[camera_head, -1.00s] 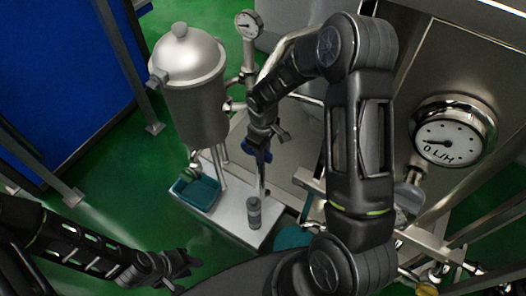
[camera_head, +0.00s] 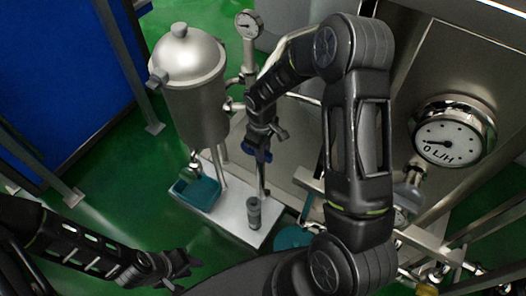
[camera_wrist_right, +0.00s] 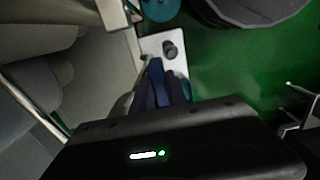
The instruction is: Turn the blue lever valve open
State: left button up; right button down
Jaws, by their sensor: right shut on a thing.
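The blue lever (camera_head: 264,156) is a small blue handle on the upright steel pipe beside the tank. My right gripper (camera_head: 257,143) reaches down to it from above and is shut on it, hiding part of the handle. In the right wrist view, the blue lever (camera_wrist_right: 155,67) shows between the dark fingers (camera_wrist_right: 160,90). The valve body is mostly hidden. My left gripper (camera_head: 188,264) is low at the left, far from the lever, and I cannot tell whether it is open.
A steel tank (camera_head: 190,85) with a domed lid stands left of the lever. A teal tray (camera_head: 196,193) and a grey cylinder (camera_head: 253,212) are on the white base plate (camera_head: 232,217). A pressure gauge (camera_head: 248,25) and a large flow dial (camera_head: 447,141) are nearby. Green floor is clear at left.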

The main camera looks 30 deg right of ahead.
jog(key=shift+w+a+r+g+h, duration=0.15)
jog(key=shift+w+r+g+h, duration=0.1)
jog(key=shift+r+g+h, duration=0.4)
jog(key=g, duration=0.1)
jog(key=g+h, duration=0.1)
jog(key=shift+w+a+r+g, duration=0.2)
jog(key=shift+w+r+g, duration=0.1)
jog(key=shift+g, duration=0.05)
pick_arm(q)
jog(key=shift+r+p, duration=0.5)
jog(key=shift+r, duration=0.05)
pick_arm(e)
jog(key=shift+w+a+r+g+h, duration=0.2)
jog(key=shift+r+g+h, duration=0.2)
jog(key=shift+g, duration=0.4)
jog(key=shift+d+h, duration=0.1)
jog(key=shift+h, duration=0.15)
pick_arm(q)
jog(key=shift+c, duration=0.4)
